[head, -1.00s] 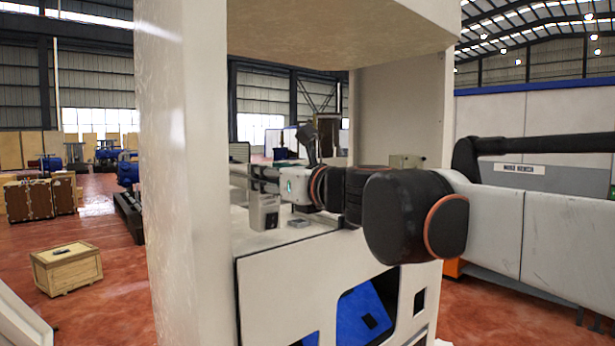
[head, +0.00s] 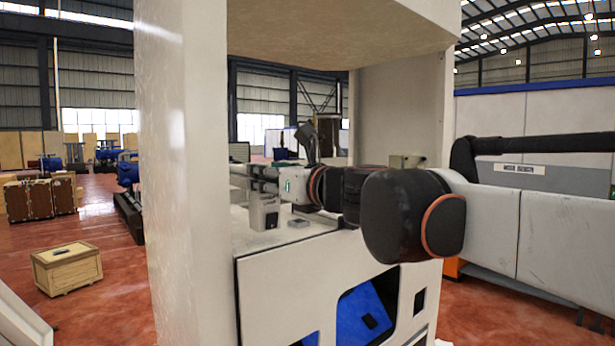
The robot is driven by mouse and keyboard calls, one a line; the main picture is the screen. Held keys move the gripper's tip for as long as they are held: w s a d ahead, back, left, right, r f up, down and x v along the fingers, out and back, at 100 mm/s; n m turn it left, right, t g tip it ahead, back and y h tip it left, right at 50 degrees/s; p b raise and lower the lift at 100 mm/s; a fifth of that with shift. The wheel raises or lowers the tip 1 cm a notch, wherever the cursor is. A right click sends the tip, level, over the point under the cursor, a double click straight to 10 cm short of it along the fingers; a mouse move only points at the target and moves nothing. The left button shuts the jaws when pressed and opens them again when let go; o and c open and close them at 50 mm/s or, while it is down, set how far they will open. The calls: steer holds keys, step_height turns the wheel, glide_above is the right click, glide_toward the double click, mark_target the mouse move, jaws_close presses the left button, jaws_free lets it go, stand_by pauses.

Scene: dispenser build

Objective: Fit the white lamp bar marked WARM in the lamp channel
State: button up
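My arm reaches from the right into the open bay of the white dispenser cabinet (head: 188,200). My gripper (head: 256,178) is at the arm's far end, above the cabinet's deck.
A small grey-white block (head: 265,212) shows just below my gripper, and a small flat grey piece (head: 299,223) lies on the deck. The cabinet's near post and overhanging top bound the bay. A wooden crate (head: 67,268) stands on the floor at left.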

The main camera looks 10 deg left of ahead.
steer(key=shift+a+r, duration=0.15)
stand_by(0.8)
steer(key=o, duration=1.2)
steer(key=shift+w, duration=0.1)
steer(key=shift+o, duration=0.8)
steer(key=shift+w+a, duration=0.2)
steer(key=shift+a, duration=0.1)
steer(key=o, duration=0.5)
steer(key=shift+d, duration=0.2)
steer(key=shift+a, duration=0.1)
steer(key=shift+v, duration=3.1)
